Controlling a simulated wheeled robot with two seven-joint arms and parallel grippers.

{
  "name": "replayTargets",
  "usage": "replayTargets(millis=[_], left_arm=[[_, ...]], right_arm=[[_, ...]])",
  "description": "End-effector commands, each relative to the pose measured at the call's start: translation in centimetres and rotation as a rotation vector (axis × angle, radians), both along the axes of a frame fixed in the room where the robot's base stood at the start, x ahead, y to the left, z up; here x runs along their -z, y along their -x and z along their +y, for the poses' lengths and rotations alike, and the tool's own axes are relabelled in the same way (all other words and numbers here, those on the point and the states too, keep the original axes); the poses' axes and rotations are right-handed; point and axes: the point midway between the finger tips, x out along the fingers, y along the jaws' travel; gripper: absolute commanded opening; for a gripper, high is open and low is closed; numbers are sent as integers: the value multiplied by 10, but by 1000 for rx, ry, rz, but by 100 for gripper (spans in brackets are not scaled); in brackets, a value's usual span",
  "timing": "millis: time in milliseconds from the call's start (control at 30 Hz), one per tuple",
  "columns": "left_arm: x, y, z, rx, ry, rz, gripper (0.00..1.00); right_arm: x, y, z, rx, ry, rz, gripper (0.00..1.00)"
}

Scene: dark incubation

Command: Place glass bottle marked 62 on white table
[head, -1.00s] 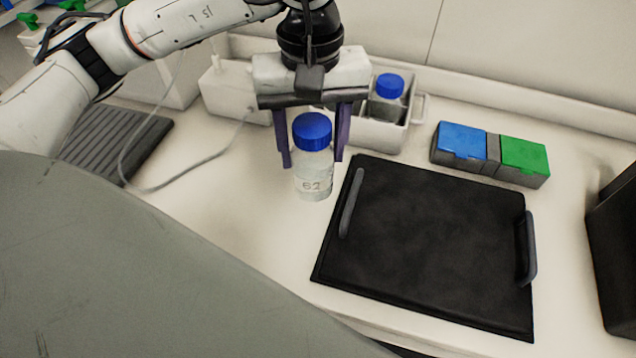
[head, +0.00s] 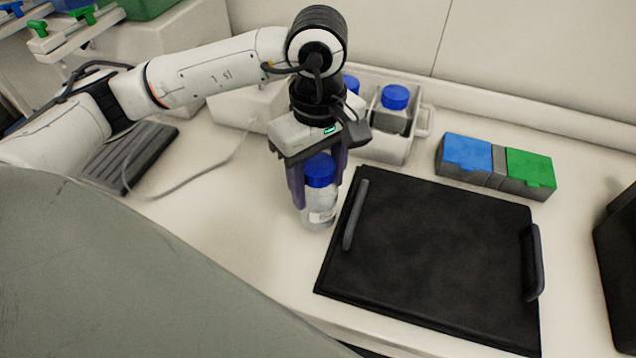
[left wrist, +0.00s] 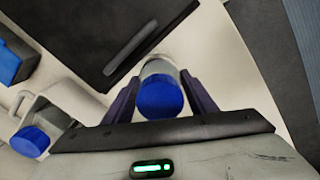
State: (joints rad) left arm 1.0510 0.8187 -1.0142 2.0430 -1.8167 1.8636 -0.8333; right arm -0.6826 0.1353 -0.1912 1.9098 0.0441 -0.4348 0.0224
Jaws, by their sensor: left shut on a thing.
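The glass bottle marked 62 (head: 319,205) has a blue cap and a white label, turned partly aside so the number is hard to read. My left gripper (head: 319,187) is shut on it, with purple fingers on both sides. The bottle is roughly upright, just left of the black tray; I cannot tell whether its base touches the white table (head: 235,225). In the left wrist view the bottle's blue cap (left wrist: 160,97) shows between the fingers of the left gripper (left wrist: 162,90). My right gripper is not in view.
A black tray (head: 435,260) with two handles lies right of the bottle. Behind it stands a white rack (head: 385,150) with blue-capped bottles. A box with blue and green lids (head: 495,167) is at the back right. A dark ridged pad (head: 130,155) and cable lie left.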

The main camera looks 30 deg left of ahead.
Motion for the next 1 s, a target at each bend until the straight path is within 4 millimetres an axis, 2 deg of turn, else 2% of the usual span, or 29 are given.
replayTargets(millis=[100,467,500,567,600,867,1000], left_arm=[[12,0,0,0,0,0,3],[17,0,0,1,1,-2,3],[16,0,0,1,0,0,57],[15,0,0,1,0,0,67],[15,0,0,1,0,0,70],[15,0,0,1,0,0,70],[8,-1,0,1,1,-3,70]], right_arm=[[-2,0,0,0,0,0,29],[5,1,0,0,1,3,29],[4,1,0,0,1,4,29],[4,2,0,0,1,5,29],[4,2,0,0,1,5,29],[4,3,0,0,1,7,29],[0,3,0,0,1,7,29]])
